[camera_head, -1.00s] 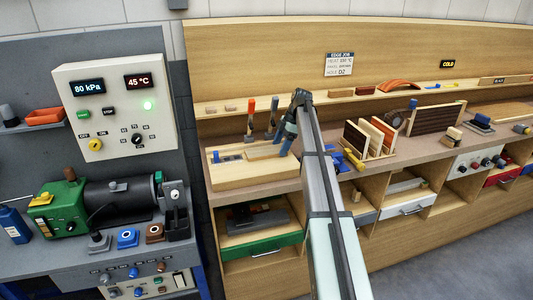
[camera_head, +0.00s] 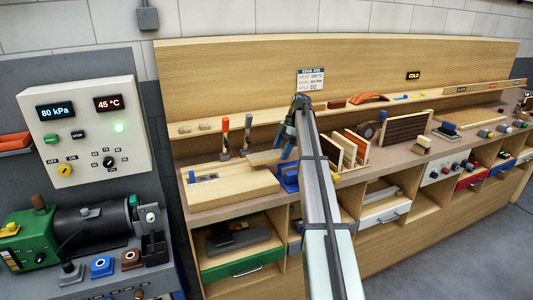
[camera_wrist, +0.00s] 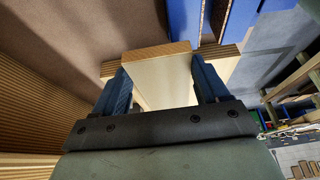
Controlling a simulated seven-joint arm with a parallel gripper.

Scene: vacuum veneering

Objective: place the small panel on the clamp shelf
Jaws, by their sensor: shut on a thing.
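The small panel (camera_head: 264,158) is a thin pale wood board, held between the fingers of my gripper (camera_head: 284,143) near the right end of the light wooden block (camera_head: 235,190). In the wrist view the panel (camera_wrist: 160,82) lies between both blue fingers of my gripper (camera_wrist: 162,85), its wood edge facing the far side. My gripper is shut on it. An open compartment (camera_head: 262,222) under the bench holds a dark metal tool. I cannot tell for sure which place is the clamp shelf.
A blue item (camera_head: 288,178) sits just right of the wooden block. Upright tools (camera_head: 225,140) stand behind it. A rack of upright panels (camera_head: 350,150) stands to the right. A green drawer (camera_head: 240,263) lies below the open compartment.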

